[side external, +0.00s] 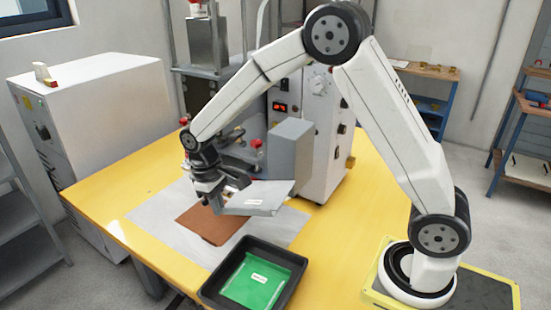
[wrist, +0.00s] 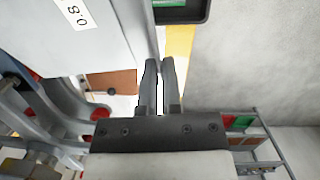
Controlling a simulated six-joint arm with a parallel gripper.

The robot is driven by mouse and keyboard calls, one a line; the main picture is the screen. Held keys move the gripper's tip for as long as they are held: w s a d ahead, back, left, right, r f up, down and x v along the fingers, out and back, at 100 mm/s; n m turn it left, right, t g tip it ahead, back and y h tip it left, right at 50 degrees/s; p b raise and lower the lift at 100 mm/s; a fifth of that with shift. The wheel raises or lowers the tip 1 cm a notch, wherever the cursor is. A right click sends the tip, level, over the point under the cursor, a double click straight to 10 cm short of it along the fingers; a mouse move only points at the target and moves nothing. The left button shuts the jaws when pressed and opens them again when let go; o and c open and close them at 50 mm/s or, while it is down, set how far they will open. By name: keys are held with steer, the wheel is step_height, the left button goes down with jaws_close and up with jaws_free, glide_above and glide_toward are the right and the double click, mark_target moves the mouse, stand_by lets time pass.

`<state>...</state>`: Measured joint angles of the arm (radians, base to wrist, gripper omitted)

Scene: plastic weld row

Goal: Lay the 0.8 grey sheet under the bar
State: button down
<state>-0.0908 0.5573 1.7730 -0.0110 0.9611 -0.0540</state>
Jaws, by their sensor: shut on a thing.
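The 0.8 grey sheet (side external: 274,192) is a flat light-grey piece with a white label; in the wrist view it fills the upper left (wrist: 105,40), its label reading 0.8. My gripper (side external: 222,204) is shut on the sheet's edge and holds it above the table; in the wrist view its fingers (wrist: 159,70) meet at that edge. The bar of the welding machine lies behind my gripper in the side view and is largely hidden; grey clamp parts with red knobs show at the left in the wrist view (wrist: 65,98).
A brown sheet (side external: 208,225) lies on the grey mat (side external: 158,212) below my gripper. A black tray (side external: 291,264) with a labelled green sheet (side external: 245,290) stands at the front. The machine's tall light cabinet (side external: 322,150) rises behind the held sheet. Yellow table (side external: 350,205) is clear on the right.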

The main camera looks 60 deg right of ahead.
steer(key=w+d+r+m, duration=0.1)
steer(key=w+d+r, duration=0.2)
steer(key=w+r, duration=0.7)
steer(key=shift+w+d+r+m, duration=0.2)
steer(key=shift+d+r+m, duration=0.2)
steer(key=shift+r, duration=1.45)
steer(key=shift+d+r, duration=0.1)
steer(key=shift+d, duration=0.05)
